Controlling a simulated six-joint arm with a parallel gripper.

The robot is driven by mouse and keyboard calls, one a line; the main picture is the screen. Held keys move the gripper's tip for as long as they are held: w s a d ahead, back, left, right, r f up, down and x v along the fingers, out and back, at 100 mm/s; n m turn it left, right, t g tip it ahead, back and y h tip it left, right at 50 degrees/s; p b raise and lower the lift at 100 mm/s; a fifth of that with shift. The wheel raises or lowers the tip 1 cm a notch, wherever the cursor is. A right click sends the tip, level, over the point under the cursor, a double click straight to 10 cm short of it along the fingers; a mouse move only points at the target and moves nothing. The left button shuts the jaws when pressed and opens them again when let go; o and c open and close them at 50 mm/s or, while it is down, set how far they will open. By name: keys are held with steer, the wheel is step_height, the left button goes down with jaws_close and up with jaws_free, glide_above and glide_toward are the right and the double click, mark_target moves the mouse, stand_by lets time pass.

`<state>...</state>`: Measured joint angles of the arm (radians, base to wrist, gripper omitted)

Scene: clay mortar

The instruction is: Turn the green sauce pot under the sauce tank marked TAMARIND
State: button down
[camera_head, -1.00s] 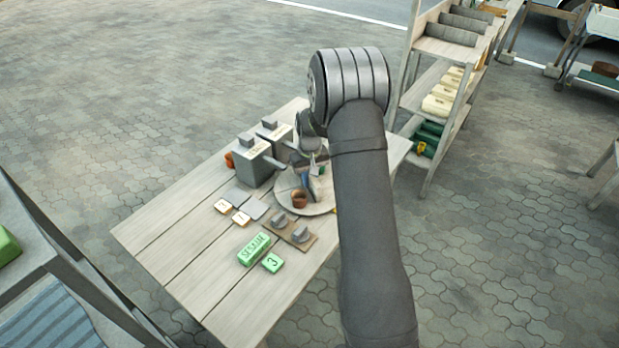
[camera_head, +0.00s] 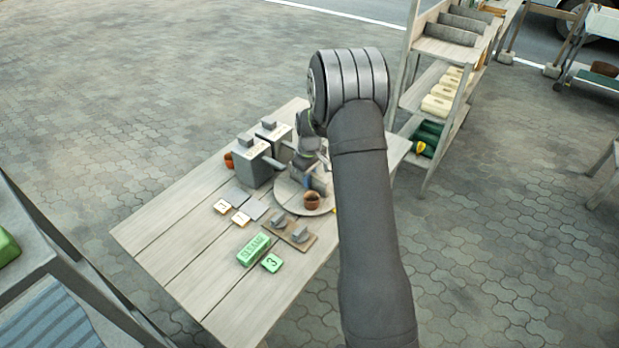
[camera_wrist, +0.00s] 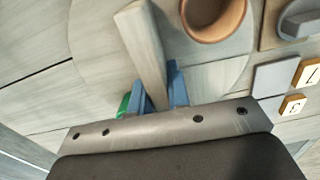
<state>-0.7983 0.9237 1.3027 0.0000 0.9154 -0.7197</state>
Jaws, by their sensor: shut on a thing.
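My gripper (camera_wrist: 160,92) has its blue fingers closed on a pale grey wooden bar (camera_wrist: 143,45) above the round turntable (camera_head: 287,197). A small green piece (camera_wrist: 124,103), perhaps the green sauce pot, shows beside the left finger and is mostly hidden. A brown clay pot (camera_head: 312,199) stands on the turntable's front part; it also shows in the wrist view (camera_wrist: 213,18). Two grey sauce tanks, the nearer (camera_head: 251,163) and the farther (camera_head: 274,138), stand left of the turntable. Their lettering is too small to read. My arm hides part of the turntable.
Two grey plates (camera_head: 236,195) and orange-edged number tiles (camera_head: 221,207) lie before the tanks. A board with grey knobs (camera_head: 289,231), a green SESAME block (camera_head: 254,248) and a green 3 tile (camera_head: 271,263) lie nearer. The left tabletop is clear. A shelf (camera_head: 440,95) stands behind right.

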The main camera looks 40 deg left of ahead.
steer(key=shift+n, duration=1)
steer(key=c, duration=1.4)
jaws_free()
steer(key=shift+o, duration=0.2)
step_height(320, 180, up, 18)
steer(key=shift+f, duration=0.25)
step_height(320, 180, down, 18)
steer(key=shift+r, duration=0.25)
steer(key=shift+r, duration=0.1)
